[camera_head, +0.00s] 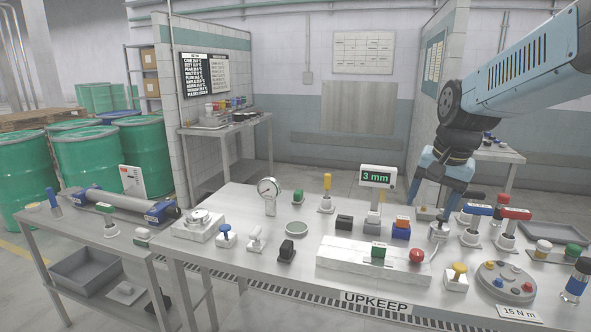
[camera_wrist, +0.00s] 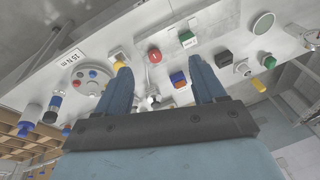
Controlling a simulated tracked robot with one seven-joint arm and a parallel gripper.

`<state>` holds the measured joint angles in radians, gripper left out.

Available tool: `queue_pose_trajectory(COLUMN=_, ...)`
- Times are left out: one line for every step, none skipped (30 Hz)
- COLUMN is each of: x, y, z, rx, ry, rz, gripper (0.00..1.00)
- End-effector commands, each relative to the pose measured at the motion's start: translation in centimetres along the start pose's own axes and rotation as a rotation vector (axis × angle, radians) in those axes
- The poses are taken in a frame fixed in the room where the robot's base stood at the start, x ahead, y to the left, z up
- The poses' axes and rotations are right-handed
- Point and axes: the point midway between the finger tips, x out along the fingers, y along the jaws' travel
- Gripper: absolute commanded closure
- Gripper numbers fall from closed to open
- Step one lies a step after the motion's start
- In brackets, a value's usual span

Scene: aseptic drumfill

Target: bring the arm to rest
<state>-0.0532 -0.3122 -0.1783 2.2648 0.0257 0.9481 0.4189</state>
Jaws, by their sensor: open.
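My light-blue arm (camera_head: 525,75) reaches in from the upper right in the head view. My gripper (camera_head: 432,206) hangs down over the right half of the bench labelled UPKEEP (camera_head: 215,255). In the wrist view my gripper (camera_wrist: 160,66) shows two blue fingers spread apart, with nothing held between them. A small metal fitting (camera_head: 438,232) is just below the fingers in the head view. I cannot tell whether the fingers touch it.
Red-handled valves (camera_head: 515,214) stand right of my gripper, and a 3 mm display (camera_head: 377,177) stands left. A white block (camera_head: 345,258) with a red knob (camera_head: 416,255) and a round grey plate (camera_head: 505,283) are nearer. Green drums (camera_head: 90,160) stand far left.

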Motion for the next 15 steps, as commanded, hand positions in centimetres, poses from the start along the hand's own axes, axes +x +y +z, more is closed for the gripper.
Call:
queue_pose_trajectory(x=-0.8, y=0.1, z=1.2, rx=-0.045, ry=0.022, rz=-0.013, gripper=0.31)
queue_pose_trajectory(x=-1.2, y=0.2, z=1.9, rx=-0.073, ry=0.033, rz=-0.019, gripper=0.31)
queue_pose_trajectory(x=-1.6, y=0.3, z=2.7, rx=-0.11, ry=0.048, rz=-0.025, gripper=0.31)
queue_pose_trajectory(x=-1.9, y=0.4, z=3.4, rx=-0.14, ry=0.059, rz=-0.029, gripper=0.31)
queue_pose_trajectory(x=-2.2, y=0.5, z=4.1, rx=-0.168, ry=0.072, rz=-0.033, gripper=0.31)
queue_pose_trajectory(x=-2.6, y=0.6, z=4.9, rx=-0.205, ry=0.088, rz=-0.037, gripper=0.31)
queue_pose_trajectory(x=-2.8, y=0.7, z=5.6, rx=-0.233, ry=0.1, rz=-0.039, gripper=0.31)
queue_pose_trajectory(x=-3.1, y=0.8, z=6.2, rx=-0.262, ry=0.113, rz=-0.041, gripper=0.31)
queue_pose_trajectory(x=-3.3, y=1.0, z=7.1, rx=-0.299, ry=0.129, rz=-0.042, gripper=0.31)
queue_pose_trajectory(x=-3.6, y=1.1, z=7.8, rx=-0.326, ry=0.143, rz=-0.043, gripper=0.31)
queue_pose_trajectory(x=-3.7, y=1.3, z=8.4, rx=-0.354, ry=0.155, rz=-0.043, gripper=0.31)
queue_pose_trajectory(x=-3.9, y=1.4, z=9.2, rx=-0.389, ry=0.172, rz=-0.042, gripper=0.31)
queue_pose_trajectory(x=-4.0, y=1.6, z=9.7, rx=-0.413, ry=0.184, rz=-0.041, gripper=0.31)
queue_pose_trajectory(x=-4.1, y=1.7, z=10.2, rx=-0.436, ry=0.195, rz=-0.04, gripper=0.31)
queue_pose_trajectory(x=-4.2, y=1.8, z=10.8, rx=-0.465, ry=0.208, rz=-0.037, gripper=0.31)
